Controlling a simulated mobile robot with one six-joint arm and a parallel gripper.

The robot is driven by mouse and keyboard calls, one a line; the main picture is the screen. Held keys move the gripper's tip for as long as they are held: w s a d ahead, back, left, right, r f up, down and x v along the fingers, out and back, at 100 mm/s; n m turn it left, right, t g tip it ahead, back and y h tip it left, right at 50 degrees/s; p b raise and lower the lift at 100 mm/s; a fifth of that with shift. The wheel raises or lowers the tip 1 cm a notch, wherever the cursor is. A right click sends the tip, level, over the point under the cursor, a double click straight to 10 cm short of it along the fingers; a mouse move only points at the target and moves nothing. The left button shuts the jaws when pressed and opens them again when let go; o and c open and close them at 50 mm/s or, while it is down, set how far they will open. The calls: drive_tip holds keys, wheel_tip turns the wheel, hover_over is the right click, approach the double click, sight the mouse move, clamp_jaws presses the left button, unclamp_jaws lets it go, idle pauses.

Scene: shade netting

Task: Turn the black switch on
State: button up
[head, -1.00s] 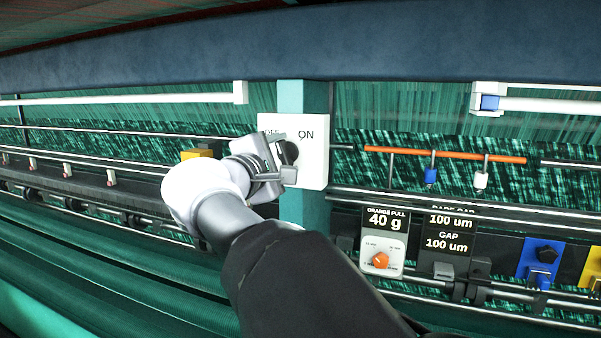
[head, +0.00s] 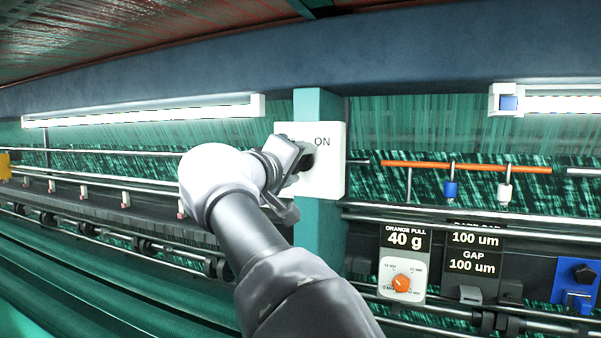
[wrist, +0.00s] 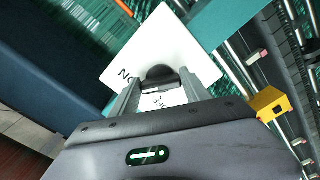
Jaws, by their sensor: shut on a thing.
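The black switch (head: 308,162) is a round knob on a white plate (head: 331,180) fixed to a teal post. The plate shows "ON" at its upper right; the other label is mostly hidden behind my gripper in the head view. My gripper (head: 300,160) is at the plate, shut on the knob. In the wrist view the black knob (wrist: 158,76) sits between the two fingers of my gripper (wrist: 161,90), with the white plate (wrist: 180,45) behind it. The gripper is tilted, and part of the knob is hidden.
Lit white tubes (head: 140,110) run along both sides below a dark blue beam (head: 400,55). Right of the plate are an orange bar (head: 465,167), metal rails and a panel with an orange dial (head: 401,283). A yellow block (wrist: 268,103) is nearby in the wrist view.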

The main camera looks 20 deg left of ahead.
drive_tip(key=shift+f+m+b, duration=0.2)
drive_tip(key=shift+m+b, duration=0.25)
drive_tip(key=shift+m, duration=0.75)
drive_tip(key=o, duration=1.4)
drive_tip(key=shift+r, duration=0.1)
drive_tip(key=s+b, duration=0.1)
drive_tip(key=s, duration=0.4)
drive_tip(key=s+a+b, duration=0.1)
drive_tip(key=s, duration=0.5)
drive_tip(key=s+b, duration=0.1)
drive_tip(key=s, duration=0.5)
drive_tip(key=shift+s+a+b, duration=0.15)
drive_tip(key=shift+s+b, duration=0.05)
drive_tip(key=shift+b, duration=0.2)
